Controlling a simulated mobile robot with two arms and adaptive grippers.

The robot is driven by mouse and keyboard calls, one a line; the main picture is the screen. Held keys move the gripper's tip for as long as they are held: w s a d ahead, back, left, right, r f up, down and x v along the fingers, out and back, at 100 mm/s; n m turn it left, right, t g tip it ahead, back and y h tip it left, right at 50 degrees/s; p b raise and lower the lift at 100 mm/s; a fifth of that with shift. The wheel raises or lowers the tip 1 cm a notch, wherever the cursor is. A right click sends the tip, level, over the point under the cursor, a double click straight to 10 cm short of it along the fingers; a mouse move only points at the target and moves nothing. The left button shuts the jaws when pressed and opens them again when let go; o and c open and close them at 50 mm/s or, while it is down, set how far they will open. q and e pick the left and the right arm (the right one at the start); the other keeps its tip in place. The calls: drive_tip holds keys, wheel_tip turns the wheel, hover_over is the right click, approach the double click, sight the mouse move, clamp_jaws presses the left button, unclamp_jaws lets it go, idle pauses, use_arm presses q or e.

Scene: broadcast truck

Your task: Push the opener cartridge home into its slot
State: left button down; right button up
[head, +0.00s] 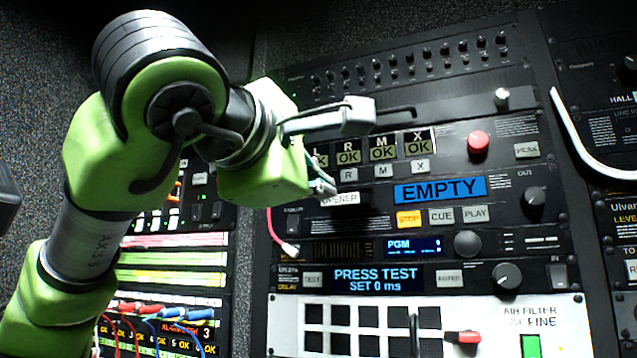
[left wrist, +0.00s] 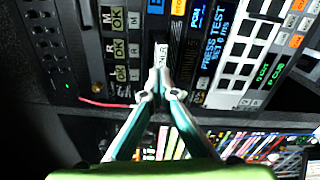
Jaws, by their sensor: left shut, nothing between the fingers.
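A white label reading OPENER (head: 340,198) sits at the left of the deck panel (head: 530,175), under the row of OK tiles. The label also shows in the left wrist view (left wrist: 161,54). I cannot tell how far the cartridge behind it stands out of its slot; the slot mouth is not clearly seen. My left gripper (head: 324,187) is shut and empty, its fingertips close to the label. In the left wrist view its tips (left wrist: 160,78) meet just below the label; I cannot tell whether they touch it. My right gripper is not in view.
A blue display (head: 440,190) on the deck reads EMPTY. Orange STOP (head: 408,219), CUE and PLAY buttons lie below it, and a red knob (head: 478,142) above. A pink cable (head: 272,228) hangs left of the deck. A white curved handle (head: 585,145) stands at the right.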

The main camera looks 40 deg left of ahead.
sight(339, 199)
use_arm(q)
drive_tip(key=x, duration=0.3)
drive_tip(key=shift+w+a+f, duration=0.1)
drive_tip(key=shift+w, duration=0.5)
drive_tip(key=shift+s, duration=0.25)
drive_tip(key=shift+w+a+p, duration=0.1)
drive_tip(key=shift+w+p, duration=0.2)
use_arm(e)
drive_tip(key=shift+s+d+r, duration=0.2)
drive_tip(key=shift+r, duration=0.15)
use_arm(q)
drive_tip(key=shift+w, duration=0.25)
